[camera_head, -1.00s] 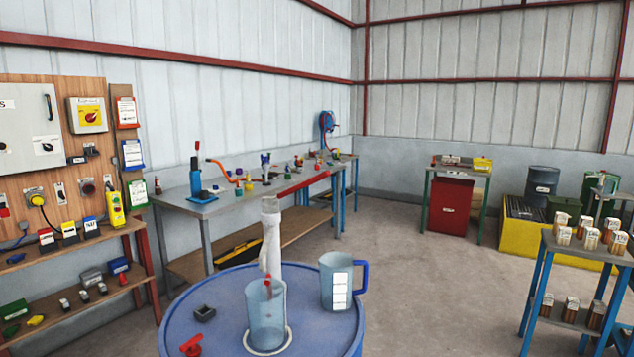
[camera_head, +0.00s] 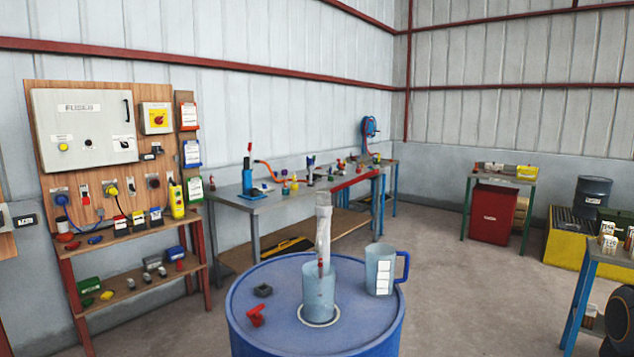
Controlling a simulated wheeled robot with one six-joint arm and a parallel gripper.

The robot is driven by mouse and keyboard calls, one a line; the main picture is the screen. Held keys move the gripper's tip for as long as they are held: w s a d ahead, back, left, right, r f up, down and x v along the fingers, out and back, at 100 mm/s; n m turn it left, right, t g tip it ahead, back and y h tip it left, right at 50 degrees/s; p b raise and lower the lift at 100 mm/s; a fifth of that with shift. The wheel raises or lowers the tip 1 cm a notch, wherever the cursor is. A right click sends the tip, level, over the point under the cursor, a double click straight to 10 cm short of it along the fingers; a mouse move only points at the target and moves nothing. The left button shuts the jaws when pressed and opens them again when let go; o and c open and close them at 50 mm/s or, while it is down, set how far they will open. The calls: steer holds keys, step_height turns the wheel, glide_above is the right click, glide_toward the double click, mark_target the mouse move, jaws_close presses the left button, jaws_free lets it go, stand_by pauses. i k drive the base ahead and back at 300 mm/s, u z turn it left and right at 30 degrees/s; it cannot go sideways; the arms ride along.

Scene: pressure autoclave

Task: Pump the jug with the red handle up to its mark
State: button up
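A clear bluish jug (camera_head: 319,298) stands upright on a white ring on top of a blue drum (camera_head: 365,318). A pale upright pump tube (camera_head: 323,228) rises behind or above this jug, with a red part low on it near the jug's mouth. I cannot make out a red handle on this jug, nor its mark or any liquid level. A second jug (camera_head: 379,270) with a blue handle and a white label strip stands to its right on the drum. My gripper is not in view.
A red tap-like piece (camera_head: 256,316) and a small dark block (camera_head: 263,290) lie on the drum's left side. A workbench (camera_head: 260,205) stands behind, a shelf with a switch board at left. A blue-legged table (camera_head: 590,290) and a dark rounded shape are at lower right.

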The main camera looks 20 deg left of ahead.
mark_target(374, 172)
steer(key=i, duration=1)
